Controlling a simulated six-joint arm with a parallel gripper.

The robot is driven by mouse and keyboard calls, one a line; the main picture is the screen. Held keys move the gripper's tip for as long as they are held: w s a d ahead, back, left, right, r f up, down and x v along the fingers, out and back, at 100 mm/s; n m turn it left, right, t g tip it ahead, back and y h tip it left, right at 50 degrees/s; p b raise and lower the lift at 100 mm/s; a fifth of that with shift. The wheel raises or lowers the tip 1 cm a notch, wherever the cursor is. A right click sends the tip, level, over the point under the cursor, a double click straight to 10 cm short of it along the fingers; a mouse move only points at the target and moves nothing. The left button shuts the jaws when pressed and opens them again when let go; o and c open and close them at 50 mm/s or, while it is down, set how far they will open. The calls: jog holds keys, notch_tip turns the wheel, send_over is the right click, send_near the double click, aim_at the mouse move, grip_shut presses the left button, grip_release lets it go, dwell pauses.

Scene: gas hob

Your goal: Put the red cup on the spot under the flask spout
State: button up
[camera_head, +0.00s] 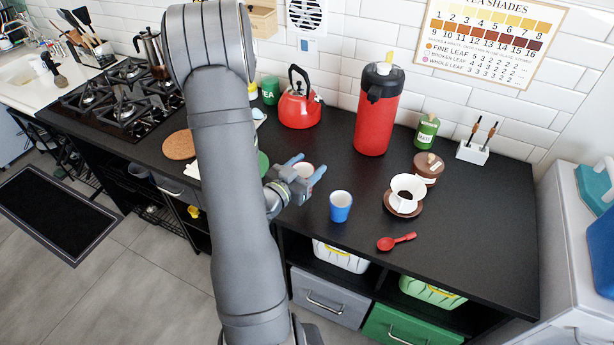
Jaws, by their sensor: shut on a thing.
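The red cup (304,168) shows only its pale inside and reddish rim between the blue fingertips of my gripper (305,167). My gripper is shut on it, and its body is mostly hidden by the gripper. I cannot tell whether its base touches the counter. The tall red flask (376,125) with a black top stands upright to the right, farther back, apart from the cup. Its spout (373,94) faces the front. The counter below the spout is bare, with no visible mark.
A blue cup (341,207) stands front right of my gripper. A red kettle (299,108) stands behind it. A white dripper (406,192) and red spoon (396,242) lie to the right. The black counter (345,172) is clear between gripper and flask.

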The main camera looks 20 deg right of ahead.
jog(key=shift+r, duration=1.25)
jog(key=shift+w+a, duration=0.15)
jog(key=shift+w, duration=0.05)
jog(key=w+a+f+n+t+y, duration=0.25)
jog(key=a+n+y, duration=0.2)
jog(key=a, duration=0.25)
jog(key=w+a+f+n+t+y, duration=0.1)
jog(key=w+a+n+t+y, duration=0.3)
jog(key=a, duration=0.3)
jog(key=w+a+f+n+t+y, duration=0.1)
jog(key=w+a+n+y, duration=0.2)
jog(key=a+y, duration=0.35)
jog(key=s+d+r+m+g+h, duration=0.1)
jog(key=s+d+m+g+h, duration=0.1)
jog(key=d+h, duration=0.3)
jog(key=s+d+r+m+g+h, duration=0.2)
jog(key=s+d+m+g+h, duration=0.1)
jog(key=d, duration=0.6)
jog(key=s+d+r+m+g+h, duration=0.1)
jog(key=s+d+m+g+h, duration=0.1)
jog(key=s+d+m+h, duration=0.3)
jog(key=shift+d+r+m+g+h, duration=0.15)
jog(key=shift+d+m+h, duration=0.25)
jog(key=shift+d+h, duration=0.1)
jog(key=shift+d+r+m+g+h, duration=0.1)
jog(key=shift+d+r+m+h, duration=0.05)
jog(key=shift+d+m+h, duration=0.3)
jog(key=shift+f, duration=0.1)
jog(key=shift+f, duration=4.7)
